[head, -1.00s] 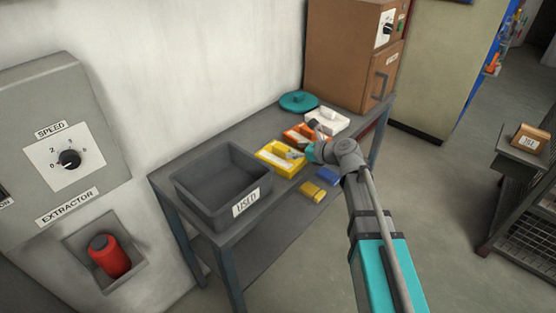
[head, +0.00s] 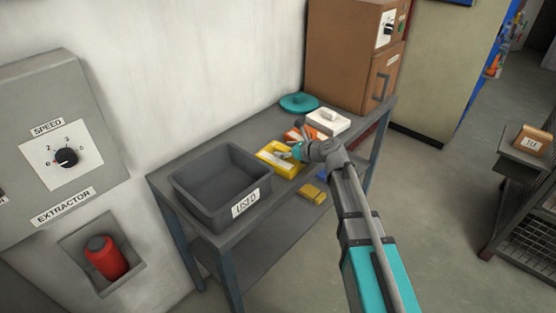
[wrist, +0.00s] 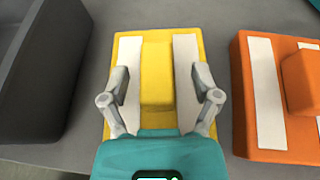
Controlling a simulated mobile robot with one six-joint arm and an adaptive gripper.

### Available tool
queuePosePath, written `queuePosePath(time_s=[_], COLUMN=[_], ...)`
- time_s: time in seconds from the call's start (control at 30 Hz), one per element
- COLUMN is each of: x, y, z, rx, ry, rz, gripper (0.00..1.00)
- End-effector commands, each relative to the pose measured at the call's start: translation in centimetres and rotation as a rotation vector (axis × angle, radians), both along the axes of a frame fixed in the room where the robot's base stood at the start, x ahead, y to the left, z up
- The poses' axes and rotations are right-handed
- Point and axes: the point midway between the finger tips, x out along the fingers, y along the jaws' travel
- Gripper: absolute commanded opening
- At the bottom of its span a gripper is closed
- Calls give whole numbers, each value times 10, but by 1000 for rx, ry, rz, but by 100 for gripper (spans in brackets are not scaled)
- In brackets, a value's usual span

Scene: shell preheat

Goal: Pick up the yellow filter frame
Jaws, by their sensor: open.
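The yellow filter frame (head: 266,158) lies on the grey table beside the dark bin. It also shows in the wrist view (wrist: 156,42), with a raised yellow block along its middle and a white strip on each side. My gripper (wrist: 160,78) is open over it. Its two fingers stand on either side of the raised block, over the white strips. I cannot tell how high they are above the frame. In the head view my gripper (head: 287,153) partly hides the frame's right side.
A dark bin labelled USED (head: 189,204) stands left of the frame. An orange frame (wrist: 262,136) lies close on the right, with a white one (head: 327,124) beyond it. A teal disc (head: 298,102) and brown cabinet (head: 343,58) are behind.

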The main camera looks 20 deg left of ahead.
Motion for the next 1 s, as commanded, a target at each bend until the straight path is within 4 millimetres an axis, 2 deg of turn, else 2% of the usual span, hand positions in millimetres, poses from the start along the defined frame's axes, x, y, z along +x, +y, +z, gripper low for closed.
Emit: queuePosePath(time_s=[0.17,0.7,0.77,1.0], x=[4,3,3,3], y=[9,9,9,9], z=[-5,-4,-4,-4], rx=[0,0,0,0], ry=[0,0,0,0], rz=[0,-1,-1,-1], gripper=[80,80,71,26])
